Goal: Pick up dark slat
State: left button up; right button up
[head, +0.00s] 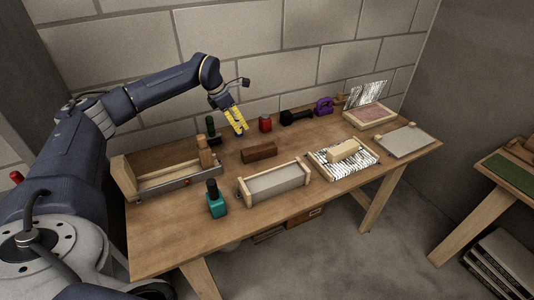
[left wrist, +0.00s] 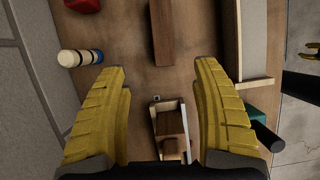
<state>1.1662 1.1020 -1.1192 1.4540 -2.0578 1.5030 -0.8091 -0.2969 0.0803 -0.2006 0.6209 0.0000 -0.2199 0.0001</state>
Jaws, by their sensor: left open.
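The dark slat (head: 259,152) is a dark brown wooden block lying flat near the middle of the workbench. It also shows at the top centre of the left wrist view (left wrist: 162,32). My left gripper (head: 239,120) has yellow fingers and hangs above the bench, behind and left of the slat in the head view. In the left wrist view its fingers (left wrist: 160,72) are wide apart and empty, with the slat beyond them and not touched. A small yellow forked shape at the right edge of the left wrist view looks like my right gripper (left wrist: 312,49), partly cut off.
A wooden tray-like frame (head: 122,176) stands left, a teal bottle (head: 216,205) in front. A grey-topped wooden box (head: 277,182) lies right of it. A red object (head: 265,123) and a black tool (head: 296,117) are near the wall. Bare bench surrounds the slat.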

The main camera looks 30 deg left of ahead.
pick_arm(q)
send_near(258, 148)
jog(key=x, duration=0.4)
jog(key=shift+s+a+f, duration=0.15)
jog(key=shift+a+f, duration=0.05)
jog(key=shift+f, duration=0.25)
jog(key=x, duration=0.4)
jog(key=shift+d+r, duration=0.15)
jog(key=shift+d, duration=0.2)
jog(key=shift+x, duration=0.75)
grip_shut()
